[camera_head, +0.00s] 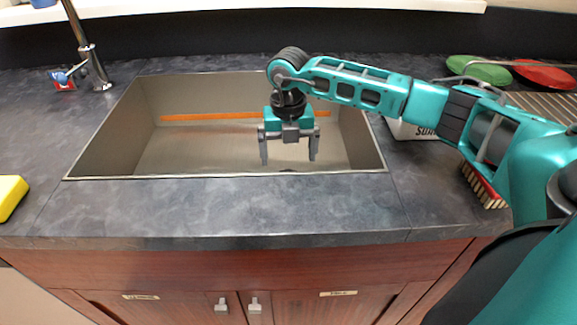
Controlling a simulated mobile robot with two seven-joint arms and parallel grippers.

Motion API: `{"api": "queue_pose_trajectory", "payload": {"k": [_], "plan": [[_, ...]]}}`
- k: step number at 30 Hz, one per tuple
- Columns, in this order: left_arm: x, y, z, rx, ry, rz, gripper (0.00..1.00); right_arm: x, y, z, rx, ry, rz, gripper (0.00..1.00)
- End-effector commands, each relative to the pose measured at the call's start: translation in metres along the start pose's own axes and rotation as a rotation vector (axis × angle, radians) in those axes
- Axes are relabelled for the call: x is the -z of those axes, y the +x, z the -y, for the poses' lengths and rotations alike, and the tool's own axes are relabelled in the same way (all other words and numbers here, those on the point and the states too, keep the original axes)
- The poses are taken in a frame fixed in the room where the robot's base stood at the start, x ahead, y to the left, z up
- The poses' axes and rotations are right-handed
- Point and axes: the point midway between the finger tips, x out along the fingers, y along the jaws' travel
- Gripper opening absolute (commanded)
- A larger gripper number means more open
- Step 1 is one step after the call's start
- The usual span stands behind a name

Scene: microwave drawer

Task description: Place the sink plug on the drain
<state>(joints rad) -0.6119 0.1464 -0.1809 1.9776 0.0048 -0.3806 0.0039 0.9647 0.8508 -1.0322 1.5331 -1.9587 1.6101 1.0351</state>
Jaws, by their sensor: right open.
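The sink (105,140) is a grey rectangular basin set into the dark countertop. My right gripper (288,158) is open and points down over the right half of the basin, with nothing visible between its fingers. A small dark patch (288,171) shows just below the fingers at the front rim of the sink; I cannot tell whether it is the drain, the plug or a shadow. No sink plug is clearly visible elsewhere. The front wall hides part of the basin floor. My left gripper is not in view.
A tall faucet (90,62) stands at the back left, with a small red and blue object (64,77) beside it. A yellow sponge (11,194) lies at the left edge. A brush (484,187), green plate (478,70) and red plate (545,74) are at the right. The front counter is clear.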

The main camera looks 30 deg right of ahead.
Motion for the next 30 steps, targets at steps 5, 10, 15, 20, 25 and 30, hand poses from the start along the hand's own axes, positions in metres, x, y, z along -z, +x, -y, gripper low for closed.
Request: {"api": "queue_pose_trajectory", "payload": {"k": [5, 10, 15, 20, 25, 30], "plan": [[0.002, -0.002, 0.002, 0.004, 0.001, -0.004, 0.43, 0.0, -0.034, -0.001, -0.001, -0.001, 0.002, 1.0], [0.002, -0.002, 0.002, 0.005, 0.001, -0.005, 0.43, 0.0, -0.048, 0.0, 0.001, 0.0, 0.0, 1.0], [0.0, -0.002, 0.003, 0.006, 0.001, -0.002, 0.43, 0.0, -0.051, 0.0, 0.001, 0.0, 0.0, 1.0], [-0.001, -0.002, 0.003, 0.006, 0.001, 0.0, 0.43, 0.0, -0.051, 0.0, 0.001, 0.0, 0.0, 1.0], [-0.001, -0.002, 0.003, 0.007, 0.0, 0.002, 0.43, 0.0, -0.05, 0.0, 0.001, 0.0, 0.0, 1.0], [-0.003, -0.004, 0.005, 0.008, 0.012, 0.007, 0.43, 0.002, -0.053, -0.007, -0.024, -0.035, -0.008, 1.0]]}}
